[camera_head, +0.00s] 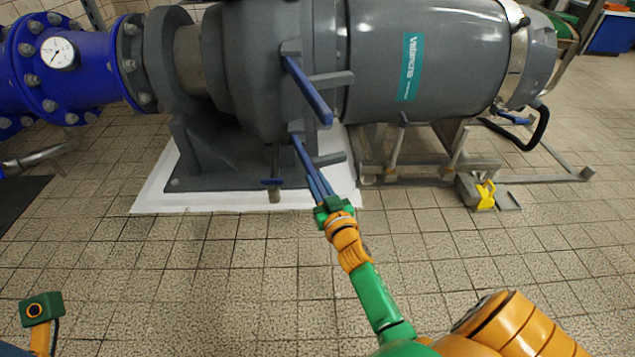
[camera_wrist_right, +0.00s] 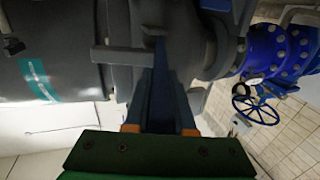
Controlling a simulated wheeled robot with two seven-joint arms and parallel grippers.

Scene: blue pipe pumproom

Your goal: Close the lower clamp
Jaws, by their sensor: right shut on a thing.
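The lower clamp (camera_head: 303,152) is a dark blue lever on the grey pump housing, slanting down and right towards me. My right gripper (camera_head: 319,188) is shut on this lever near its free end. In the right wrist view the lower clamp (camera_wrist_right: 160,90) runs away from the gripper between its fingers, up to a grey bracket. The fingers partly hide the lever's near end. The upper clamp (camera_head: 308,90), a similar blue lever, sticks out above, apart from my gripper. My left gripper's fingers are out of the picture; only a green wrist part shows at lower left.
The grey pump motor (camera_head: 440,60) fills the upper middle and right. Blue flanged pipework with a gauge (camera_head: 58,53) stands at the left. A yellow item (camera_head: 486,195) sits by the frame. The tiled floor in front is clear.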

